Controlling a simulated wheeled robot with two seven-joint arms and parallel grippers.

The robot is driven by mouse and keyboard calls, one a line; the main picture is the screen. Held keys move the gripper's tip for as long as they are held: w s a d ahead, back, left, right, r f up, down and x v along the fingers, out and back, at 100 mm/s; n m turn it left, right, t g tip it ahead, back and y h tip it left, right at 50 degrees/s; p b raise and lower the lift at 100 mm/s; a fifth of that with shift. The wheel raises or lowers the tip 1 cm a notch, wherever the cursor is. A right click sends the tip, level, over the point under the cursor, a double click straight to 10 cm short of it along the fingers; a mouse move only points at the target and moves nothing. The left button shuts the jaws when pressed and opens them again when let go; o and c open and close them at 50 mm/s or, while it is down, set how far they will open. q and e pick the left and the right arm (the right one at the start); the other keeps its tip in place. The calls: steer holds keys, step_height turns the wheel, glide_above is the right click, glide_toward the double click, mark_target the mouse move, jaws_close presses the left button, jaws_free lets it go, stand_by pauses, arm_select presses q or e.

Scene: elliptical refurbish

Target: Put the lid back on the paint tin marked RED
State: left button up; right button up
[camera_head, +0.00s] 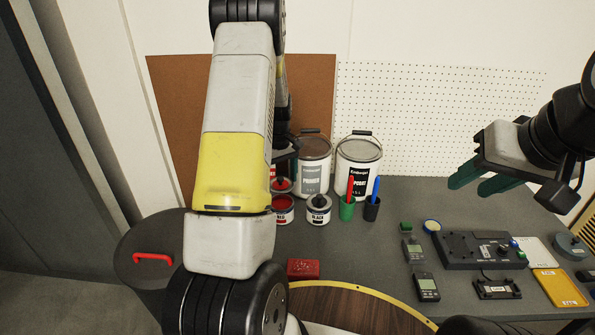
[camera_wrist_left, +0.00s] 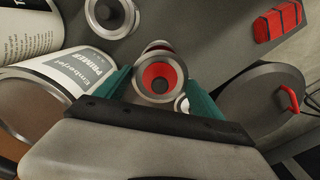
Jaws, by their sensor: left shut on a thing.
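The small open paint tin marked RED (camera_head: 283,216) stands on the grey table, with red paint showing at its top. Its lid (camera_head: 281,186), silver-rimmed with a red ring and dark knob, appears just above and behind the tin in the head view. In the left wrist view the lid (camera_wrist_left: 160,80) sits between the teal fingers of my left gripper (camera_wrist_left: 159,76), which is shut on it. In the head view my arm hides most of that gripper. The tin is partly hidden behind the lid in the wrist view. My right gripper (camera_head: 480,182) is open and empty, over the table's right side.
The BLACK tin (camera_head: 319,212) stands just right of the RED tin. Large PRIMER (camera_head: 314,165) and TOPCOAT (camera_head: 357,172) cans stand behind. Pen cups (camera_head: 347,211) stand to the right. A red block (camera_head: 303,269) lies in front. Meters and a control box (camera_head: 478,249) cover the right side.

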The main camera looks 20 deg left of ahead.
arm_select(q)
steer(key=shift+f, duration=3.1)
steer(key=shift+f, duration=0.15)
steer(key=o, duration=1.3)
steer(key=shift+o, duration=0.2)
steer(key=shift+r, duration=3.55)
jaws_close()
